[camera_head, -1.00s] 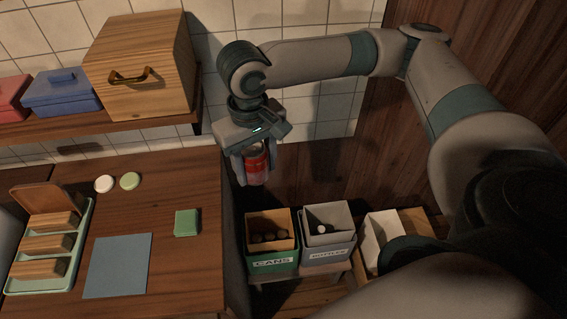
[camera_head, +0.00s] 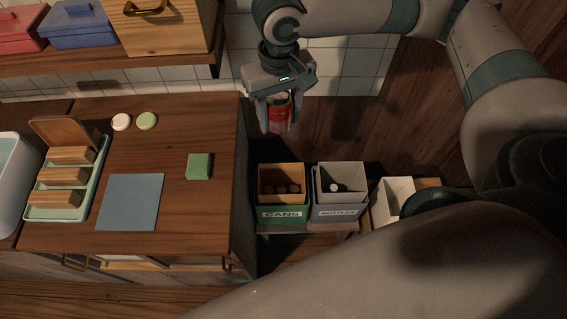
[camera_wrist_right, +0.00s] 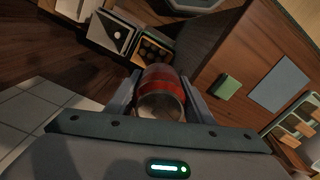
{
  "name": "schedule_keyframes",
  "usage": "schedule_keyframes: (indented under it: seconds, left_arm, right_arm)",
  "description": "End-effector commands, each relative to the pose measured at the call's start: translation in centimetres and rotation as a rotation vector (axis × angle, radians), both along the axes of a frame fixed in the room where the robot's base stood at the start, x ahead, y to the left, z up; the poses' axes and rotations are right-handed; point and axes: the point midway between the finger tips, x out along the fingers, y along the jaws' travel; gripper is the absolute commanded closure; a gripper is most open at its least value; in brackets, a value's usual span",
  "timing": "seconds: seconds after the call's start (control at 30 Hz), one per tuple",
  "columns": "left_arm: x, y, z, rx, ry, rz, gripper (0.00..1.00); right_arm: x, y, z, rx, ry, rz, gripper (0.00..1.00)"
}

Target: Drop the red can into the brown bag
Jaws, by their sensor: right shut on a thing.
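My right gripper (camera_head: 277,112) is shut on the red can (camera_head: 279,117) and holds it upright in the air, above and behind the bins. In the right wrist view the can (camera_wrist_right: 160,92) sits between the two fingers. The brown bag (camera_head: 281,169) lines the green bin labelled CANS (camera_head: 283,215); several dark cans show inside it. In the right wrist view the bag (camera_wrist_right: 166,50) lies beyond the can. The can is not over the bag's mouth as far as I can tell. My left gripper is not in view.
A grey bin labelled BOTTLES (camera_head: 338,213) stands right of the CANS bin, with a white container (camera_head: 392,203) further right. The wooden counter (camera_head: 195,225) at left carries a green block (camera_head: 199,166), a blue mat (camera_head: 131,202) and a tray. A shelf (camera_head: 180,65) hangs above.

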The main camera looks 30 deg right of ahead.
Motion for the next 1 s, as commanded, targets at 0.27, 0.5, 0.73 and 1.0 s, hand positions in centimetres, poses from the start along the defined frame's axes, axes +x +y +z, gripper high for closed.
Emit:
schedule_keyframes:
  seconds: [0.27,0.5,0.73,1.0]
  left_arm:
    - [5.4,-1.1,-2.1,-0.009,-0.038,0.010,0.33]
    - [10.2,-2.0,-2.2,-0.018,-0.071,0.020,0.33]
    - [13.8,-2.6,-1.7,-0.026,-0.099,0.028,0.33]
    - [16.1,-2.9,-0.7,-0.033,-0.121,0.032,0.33]
  right_arm:
    - [1.8,0.0,-9.4,0.023,0.011,-0.228,0.74]
    - [3.3,-0.7,-18.6,0.027,0.015,-0.468,0.74]
    - [3.9,-2.0,-27.3,0.016,0.014,-0.681,0.74]
    - [3.9,-3.4,-34.3,-0.003,0.007,-0.854,0.74]
